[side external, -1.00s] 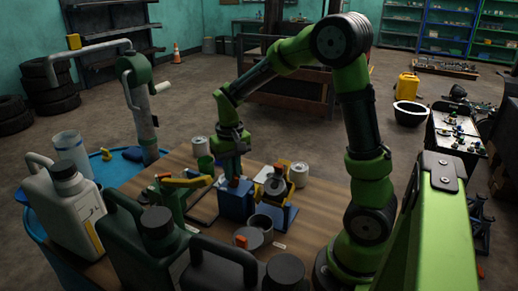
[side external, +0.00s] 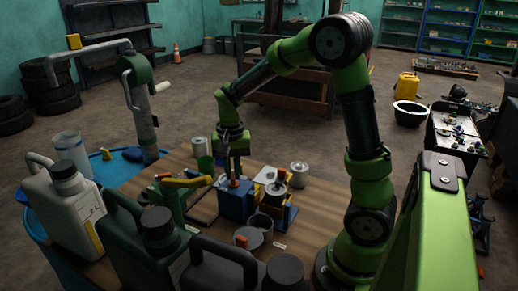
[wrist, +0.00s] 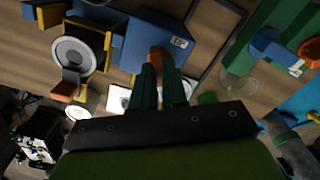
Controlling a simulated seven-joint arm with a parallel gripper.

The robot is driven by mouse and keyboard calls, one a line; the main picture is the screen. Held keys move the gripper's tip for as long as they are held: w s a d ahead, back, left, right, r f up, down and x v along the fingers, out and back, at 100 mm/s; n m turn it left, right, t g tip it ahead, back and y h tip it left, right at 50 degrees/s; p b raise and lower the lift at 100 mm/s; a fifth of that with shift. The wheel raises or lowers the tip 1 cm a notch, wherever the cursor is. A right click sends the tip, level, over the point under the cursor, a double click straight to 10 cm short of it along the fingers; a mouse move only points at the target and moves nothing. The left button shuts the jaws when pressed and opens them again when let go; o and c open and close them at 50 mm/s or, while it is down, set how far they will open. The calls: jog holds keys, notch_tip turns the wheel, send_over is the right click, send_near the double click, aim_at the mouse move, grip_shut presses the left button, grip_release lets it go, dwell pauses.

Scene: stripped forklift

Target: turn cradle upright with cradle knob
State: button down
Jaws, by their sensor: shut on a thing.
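My gripper (side external: 234,176) points down over a blue box (side external: 236,206) on the wooden table. In the wrist view its fingers (wrist: 160,88) are shut on an orange-brown knob (wrist: 157,56) on the labelled blue box (wrist: 150,42). The cradle stands right beside the box, in a blue stand (side external: 288,216) with yellow plates (wrist: 107,46).
Metal cans (side external: 299,175) stand behind and right. Large jugs (side external: 72,205) crowd the front left.

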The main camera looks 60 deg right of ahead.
aim_at(233, 173)
jog(key=c, duration=1.2)
grip_release()
jog(key=shift+o, duration=0.2)
jog(key=shift+r, duration=0.1)
notch_tip(233, 173, up, 17)
jog(key=s+a+f+n+t+y, duration=0.1)
jog(key=s+a+f+n+t, duration=0.1)
jog(key=s+a, duration=0.4)
jog(key=s+a+f+n+t+y, duration=0.1)
jog(key=s+a+f+n+t, duration=0.1)
jog(key=s+a+n+t, duration=0.3)
jog(key=shift+s+a+f+n, duration=0.3)
jog(key=shift+s+a, duration=0.15)
jog(key=shift+a, duration=0.1)
